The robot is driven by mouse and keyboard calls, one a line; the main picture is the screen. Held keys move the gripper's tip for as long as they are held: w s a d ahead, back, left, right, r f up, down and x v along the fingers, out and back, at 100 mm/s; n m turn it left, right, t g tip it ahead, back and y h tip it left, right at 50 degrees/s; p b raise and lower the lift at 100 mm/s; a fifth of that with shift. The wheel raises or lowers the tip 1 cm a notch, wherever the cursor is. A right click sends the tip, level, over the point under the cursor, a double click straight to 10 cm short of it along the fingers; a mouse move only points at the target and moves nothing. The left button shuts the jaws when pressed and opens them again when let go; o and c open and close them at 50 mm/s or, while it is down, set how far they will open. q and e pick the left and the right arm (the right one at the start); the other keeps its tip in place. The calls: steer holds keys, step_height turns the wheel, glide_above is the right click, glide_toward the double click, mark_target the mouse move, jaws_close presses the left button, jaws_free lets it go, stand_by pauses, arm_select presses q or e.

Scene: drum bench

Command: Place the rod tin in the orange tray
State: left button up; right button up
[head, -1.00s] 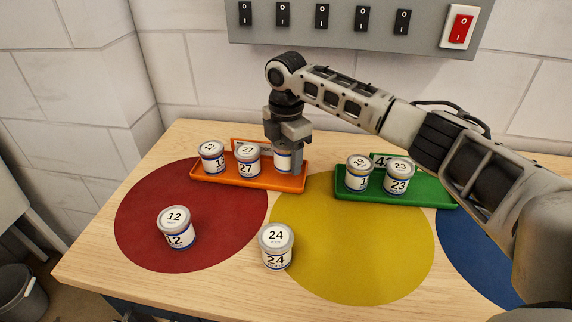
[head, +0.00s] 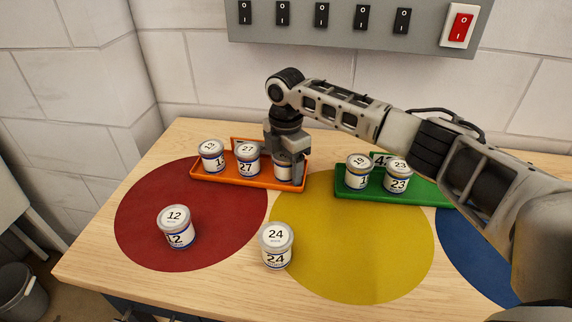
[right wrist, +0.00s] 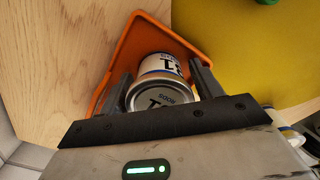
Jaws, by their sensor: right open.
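The rod tin (head: 282,171), white with a blue band, stands at the right end of the orange tray (head: 235,180). In the right wrist view the tin (right wrist: 160,68) shows the word "RODS" on its lid, upside down, and sits inside the tray's orange rim (right wrist: 117,52). My right gripper (head: 286,174) is over the tin from above. Its two fingers are open, one on each side of the tin. The fingers and wrist hide much of the tin in the head view. My left gripper is not in view.
Tins 13 (head: 212,157) and 27 (head: 247,160) stand left in the orange tray. The green tray (head: 430,200) holds tins 19 (head: 359,172) and 23 (head: 397,176). Tin 12 (head: 176,228) is on the red disc; tin 24 (head: 276,246) is at the yellow disc's left edge.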

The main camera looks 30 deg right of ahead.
step_height(320, 180, up, 12)
steer(key=shift+r, duration=0.1)
stand_by(0.7)
